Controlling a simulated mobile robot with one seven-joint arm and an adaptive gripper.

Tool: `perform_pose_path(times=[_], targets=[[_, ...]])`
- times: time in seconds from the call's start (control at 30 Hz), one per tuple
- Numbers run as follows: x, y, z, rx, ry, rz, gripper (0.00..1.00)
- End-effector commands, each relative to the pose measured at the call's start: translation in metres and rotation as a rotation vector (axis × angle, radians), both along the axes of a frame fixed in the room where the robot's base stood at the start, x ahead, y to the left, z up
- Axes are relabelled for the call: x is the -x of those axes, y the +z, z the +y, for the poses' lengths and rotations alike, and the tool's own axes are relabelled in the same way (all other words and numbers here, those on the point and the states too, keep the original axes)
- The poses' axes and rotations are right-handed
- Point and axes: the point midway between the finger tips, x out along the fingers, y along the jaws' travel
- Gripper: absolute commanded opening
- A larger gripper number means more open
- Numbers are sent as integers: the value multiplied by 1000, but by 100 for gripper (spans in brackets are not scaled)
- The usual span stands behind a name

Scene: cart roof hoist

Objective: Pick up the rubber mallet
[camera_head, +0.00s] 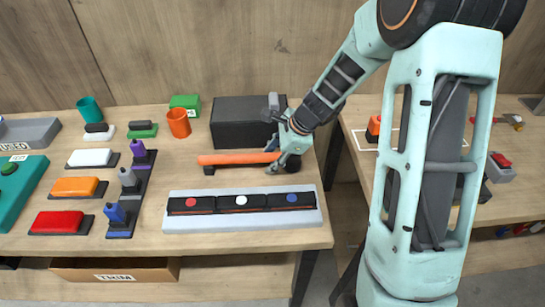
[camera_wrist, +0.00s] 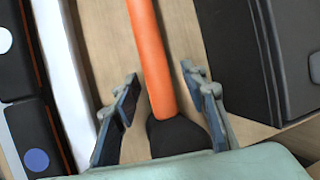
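The rubber mallet (camera_head: 235,158) has an orange handle and a black end. It lies across the table just behind the pale grey tray, its black end to the right, with a small dark block under the handle's left part. In the wrist view the orange handle (camera_wrist: 150,50) runs up between my fingers, and the black end (camera_wrist: 180,137) is near the palm. My gripper (camera_head: 272,158) is open over the mallet's right part. In the wrist view my gripper (camera_wrist: 161,80) has one finger on each side of the handle, with visible gaps. The black end is partly hidden by my gripper.
A black box (camera_head: 236,122) stands right behind the mallet. A pale grey tray (camera_head: 315,222) with three black pieces lies in front. Orange (camera_head: 179,123) and teal (camera_head: 91,114) cups and several coloured blocks fill the left. A second table (camera_head: 470,212) stands at right across a gap.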

Motion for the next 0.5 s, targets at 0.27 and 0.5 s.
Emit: perform_pose_path(times=[0.27,0.5], targets=[[0,0,0,0,0,0,20],[0,0,0,0,0,0,0]])
